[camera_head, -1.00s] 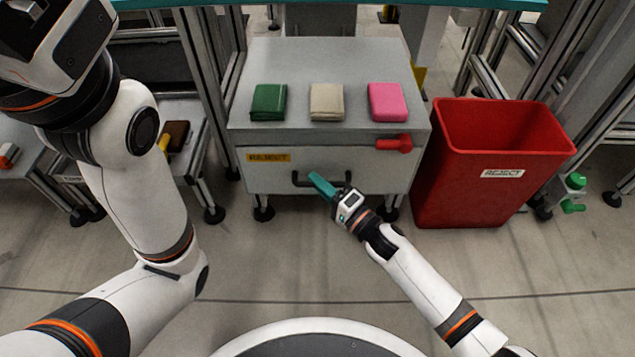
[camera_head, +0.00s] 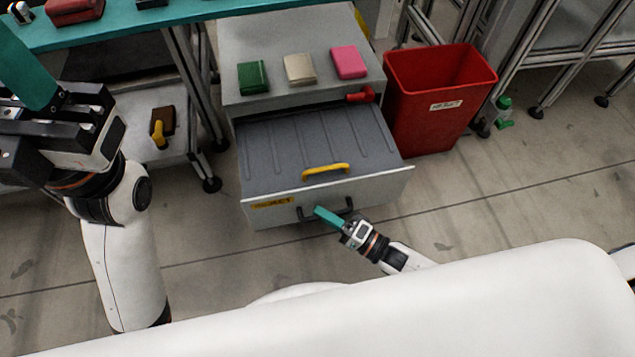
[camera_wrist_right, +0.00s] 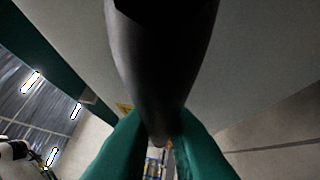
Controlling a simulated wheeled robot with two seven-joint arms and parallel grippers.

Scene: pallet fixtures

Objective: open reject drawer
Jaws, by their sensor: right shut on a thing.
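The reject drawer (camera_head: 380,185) is pulled out of the grey cabinet (camera_head: 290,30). Its grey ribbed inside shows, with a yellow handle-like piece (camera_head: 325,170) near the front. A yellow label (camera_head: 272,203) is on its front panel. My right gripper (camera_head: 322,214) is shut on the black drawer handle (camera_head: 345,207). In the right wrist view the dark handle (camera_wrist_right: 162,60) runs between the green fingers (camera_wrist_right: 160,145). My left gripper (camera_head: 35,115) is raised at the left, away from the drawer; its jaw opening is not clear.
Green (camera_head: 253,77), beige (camera_head: 299,69) and pink (camera_head: 348,62) packs lie on the cabinet top, with a red handle (camera_head: 360,97) below. A red reject bin (camera_head: 430,120) stands right of the drawer. Floor in front is clear.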

